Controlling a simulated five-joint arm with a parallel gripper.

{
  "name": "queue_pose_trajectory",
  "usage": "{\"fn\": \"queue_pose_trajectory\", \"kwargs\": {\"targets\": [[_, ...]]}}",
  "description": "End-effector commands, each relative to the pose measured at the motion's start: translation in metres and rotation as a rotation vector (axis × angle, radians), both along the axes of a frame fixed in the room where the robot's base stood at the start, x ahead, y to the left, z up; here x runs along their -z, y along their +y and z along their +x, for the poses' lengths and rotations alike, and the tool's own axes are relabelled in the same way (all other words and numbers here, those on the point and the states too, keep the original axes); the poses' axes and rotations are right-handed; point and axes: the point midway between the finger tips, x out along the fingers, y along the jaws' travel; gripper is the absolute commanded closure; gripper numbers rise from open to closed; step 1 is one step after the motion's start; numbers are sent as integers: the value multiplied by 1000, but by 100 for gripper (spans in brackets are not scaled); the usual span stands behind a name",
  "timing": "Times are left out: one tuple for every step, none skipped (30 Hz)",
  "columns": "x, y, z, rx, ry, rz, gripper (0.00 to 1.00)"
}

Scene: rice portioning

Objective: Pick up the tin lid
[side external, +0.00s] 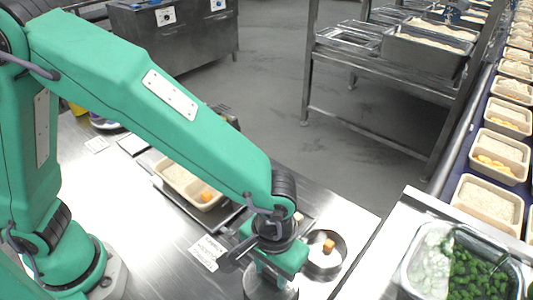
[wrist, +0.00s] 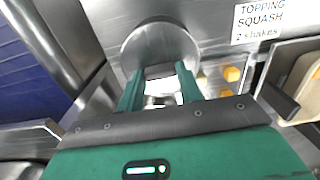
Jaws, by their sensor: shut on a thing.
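The tin lid (wrist: 155,40) is a round grey metal disc in the wrist view, just beyond my fingertips. My gripper (wrist: 160,75) is shut on it, with the two green fingers on either side of a small grip piece at its near edge. In the side view my gripper (side external: 270,268) points down at the bottom centre, and a round metal piece (side external: 284,293) shows under it, partly hidden by the gripper. I cannot tell there whether the lid touches the surface below.
A round tin (side external: 338,258) with orange squash cubes stands right of my gripper. A label card (side external: 208,251) lies on the steel table. A clear container (side external: 413,262) of greens stands at the right.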

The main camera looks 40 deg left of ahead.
Motion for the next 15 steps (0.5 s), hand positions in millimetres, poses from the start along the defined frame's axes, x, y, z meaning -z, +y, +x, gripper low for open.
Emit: {"fn": "queue_pose_trajectory", "kwargs": {"targets": [[-9,-1,0,0,-3,-4,87],[-14,-1,0,0,-3,-3,87],[-20,-1,0,0,-3,-3,87],[-25,-1,0,0,-2,-3,87],[-29,-1,0,0,-3,-4,87],[-34,0,0,0,-2,-3,87],[-38,-1,0,0,-2,-3,87],[-41,-1,0,0,-2,-3,87],[-45,0,0,0,-1,-2,87],[-47,0,0,0,-1,-1,87],[-49,0,0,0,-1,-1,87],[-51,0,0,0,-1,-1,87],[-52,0,0,0,0,0,87],[-53,0,0,0,0,0,87],[-54,0,0,0,0,0,87]]}}
